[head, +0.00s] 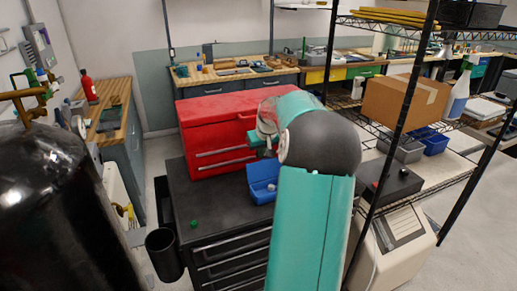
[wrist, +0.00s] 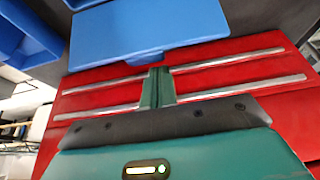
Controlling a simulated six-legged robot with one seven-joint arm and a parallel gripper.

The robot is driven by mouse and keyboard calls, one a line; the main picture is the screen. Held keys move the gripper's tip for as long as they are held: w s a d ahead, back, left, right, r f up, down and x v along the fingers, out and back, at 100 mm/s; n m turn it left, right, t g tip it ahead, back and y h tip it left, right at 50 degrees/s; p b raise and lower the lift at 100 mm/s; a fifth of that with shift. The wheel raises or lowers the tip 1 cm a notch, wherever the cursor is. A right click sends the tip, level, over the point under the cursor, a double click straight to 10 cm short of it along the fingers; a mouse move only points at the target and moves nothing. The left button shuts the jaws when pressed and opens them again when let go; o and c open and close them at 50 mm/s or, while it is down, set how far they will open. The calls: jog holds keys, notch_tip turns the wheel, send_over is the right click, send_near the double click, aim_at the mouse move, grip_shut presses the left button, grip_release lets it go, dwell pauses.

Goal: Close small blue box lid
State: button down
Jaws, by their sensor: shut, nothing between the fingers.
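The small blue box (head: 262,182) sits on the black cabinet top in front of the red toolbox, partly hidden by my arm in the head view. It looks open, with a raised blue panel at its back. In the wrist view, the blue box (wrist: 148,30) shows as broad flat blue panels at the top. I cannot tell there which panel is the lid. My gripper (wrist: 157,86) has its green fingers together and empty, and they show against the red toolbox front, below the blue panel's edge. In the head view my gripper (head: 264,142) is above and behind the box.
The red toolbox (head: 208,118) with silver handles stands close behind the box. The black cabinet top (head: 180,190) is mostly clear at left, with a small green item (head: 194,224). A wire shelf with a cardboard box (head: 405,101) and blue bin (head: 425,139) stands at right.

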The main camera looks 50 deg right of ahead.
jog(key=shift+s+a, duration=0.2)
jog(key=shift+s, duration=0.1)
dwell(0.4)
